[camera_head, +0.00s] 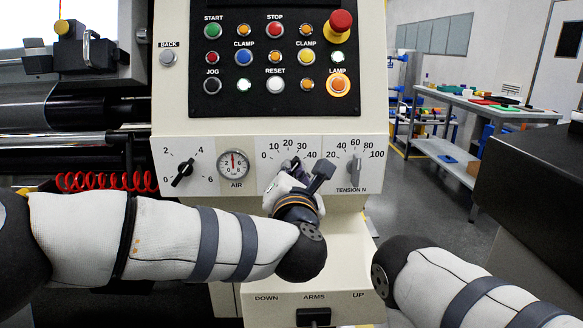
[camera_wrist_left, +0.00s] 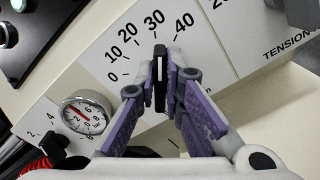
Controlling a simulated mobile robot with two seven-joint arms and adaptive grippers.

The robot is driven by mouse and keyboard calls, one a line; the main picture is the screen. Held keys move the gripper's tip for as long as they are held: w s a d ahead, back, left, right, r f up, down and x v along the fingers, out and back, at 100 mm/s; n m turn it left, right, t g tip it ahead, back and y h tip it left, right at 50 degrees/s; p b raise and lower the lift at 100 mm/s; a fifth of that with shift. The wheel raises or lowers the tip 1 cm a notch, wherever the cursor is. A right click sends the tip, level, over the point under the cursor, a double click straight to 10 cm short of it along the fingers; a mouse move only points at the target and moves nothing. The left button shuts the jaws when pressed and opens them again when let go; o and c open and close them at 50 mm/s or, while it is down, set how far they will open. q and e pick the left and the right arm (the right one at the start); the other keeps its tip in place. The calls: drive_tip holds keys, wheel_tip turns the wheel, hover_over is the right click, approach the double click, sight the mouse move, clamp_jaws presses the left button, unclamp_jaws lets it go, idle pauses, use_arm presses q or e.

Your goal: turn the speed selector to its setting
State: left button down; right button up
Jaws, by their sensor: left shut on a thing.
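The speed selector is a black knob with a pale line, under a scale from 0 to 40 on the cream panel. In the left wrist view the knob (camera_wrist_left: 160,78) stands between the purple finger pads, its far end toward the 30. In the head view my left gripper (camera_head: 291,170) is at this knob and covers most of it. My left gripper (camera_wrist_left: 161,88) is shut on the knob in the wrist view. My right arm (camera_head: 455,290) shows at the lower right of the head view, but its gripper is not visible.
Left of the scale are an air gauge (camera_head: 233,164) and a black 0–6 knob (camera_head: 182,172). The tension knob (camera_head: 354,170) is close on the right. Lit push buttons and a red mushroom button (camera_head: 341,21) are above. A workbench (camera_head: 480,103) stands behind at the right.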

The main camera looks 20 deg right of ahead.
use_arm(q)
drive_tip(key=shift+d+m+p, duration=0.15)
drive_tip(key=shift+m+p, duration=0.4)
drive_tip(key=shift+m, duration=1.65)
use_arm(e)
drive_tip(key=shift+w+r+t, duration=0.3)
drive_tip(key=shift+w+r, duration=0.45)
use_arm(q)
drive_tip(key=shift+f, duration=0.1)
drive_tip(key=c, duration=1.7)
unclamp_jaws()
drive_tip(key=shift+s, duration=0.1)
drive_tip(key=v, duration=0.7)
drive_tip(key=shift+s, duration=0.2)
